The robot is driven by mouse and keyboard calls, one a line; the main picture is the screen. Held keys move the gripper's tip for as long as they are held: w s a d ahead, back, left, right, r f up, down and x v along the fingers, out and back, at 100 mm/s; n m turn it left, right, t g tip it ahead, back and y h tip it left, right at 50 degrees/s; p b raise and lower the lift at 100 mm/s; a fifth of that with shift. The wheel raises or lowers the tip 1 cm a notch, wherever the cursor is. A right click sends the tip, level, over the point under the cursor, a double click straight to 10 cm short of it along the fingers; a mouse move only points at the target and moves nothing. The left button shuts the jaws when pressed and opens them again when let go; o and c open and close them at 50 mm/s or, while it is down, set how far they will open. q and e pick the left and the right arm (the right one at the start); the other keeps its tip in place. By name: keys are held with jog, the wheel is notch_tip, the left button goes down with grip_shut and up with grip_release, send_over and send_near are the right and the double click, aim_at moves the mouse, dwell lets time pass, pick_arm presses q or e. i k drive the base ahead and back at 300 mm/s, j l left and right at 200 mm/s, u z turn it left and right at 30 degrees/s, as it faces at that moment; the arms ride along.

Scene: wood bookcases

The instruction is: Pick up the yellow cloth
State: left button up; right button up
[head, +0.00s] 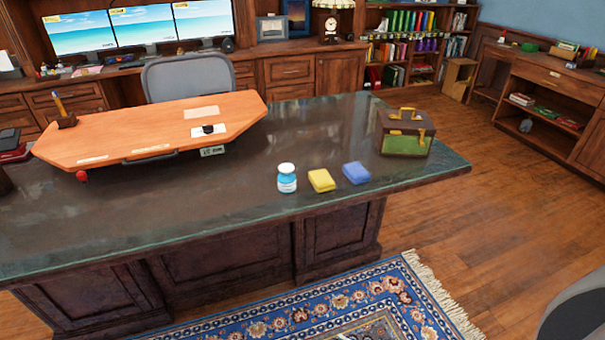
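The yellow cloth (321,180) is a small folded block lying on the dark desk top (250,200), close to its front edge. A blue cloth (356,173) of similar shape lies just to its right, a small gap apart. A white and blue bottle (287,178) stands upright just to its left. Neither of my grippers can be made out in the head view, so nothing is seen touching the yellow cloth.
A brown and green case (405,132) stands at the desk's right end. An orange board (150,128) with small items covers the left part. A patterned rug (330,305) lies in front; open wood floor (480,210) is to the right.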

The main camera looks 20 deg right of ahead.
aim_at(320, 180)
jog(key=l+u, duration=0.3)
jog(key=l, duration=0.6)
jog(key=l+u, duration=0.3)
jog(key=l, duration=0.65)
jog(key=l+u, duration=0.3)
jog(key=l, duration=0.6)
jog(key=k, duration=0.05)
